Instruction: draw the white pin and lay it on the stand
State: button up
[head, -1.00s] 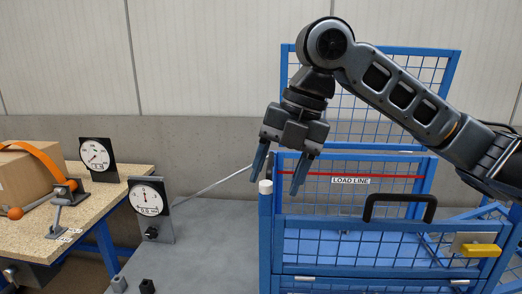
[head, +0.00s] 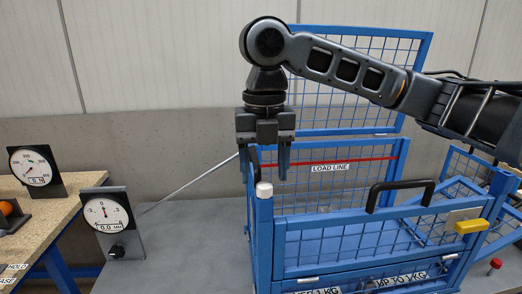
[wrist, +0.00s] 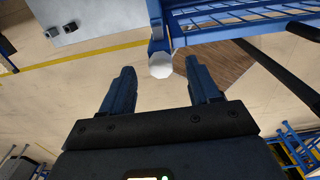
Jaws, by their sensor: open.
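The white pin (head: 264,189) shows as a short white head at the top of the blue cage's near left corner post. It also shows in the wrist view (wrist: 161,65), just beyond the fingertips and between their lines. My gripper (head: 268,178) is open and points down, with its fingers above and to either side of the pin head, apart from it as far as I can see. The gripper also shows in the wrist view (wrist: 160,85) with nothing between its fingers. How far the pin goes down into the post is hidden. I cannot make out the stand.
The blue mesh cage (head: 335,238) has a black handle (head: 399,194) and a yellow latch (head: 469,226) on its front. A dial gauge (head: 105,215) stands on the grey table (head: 190,240). Another dial (head: 36,172) is on the wooden bench at left.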

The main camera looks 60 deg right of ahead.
aim_at(264, 183)
jog(key=shift+f, duration=1.95)
grip_shut()
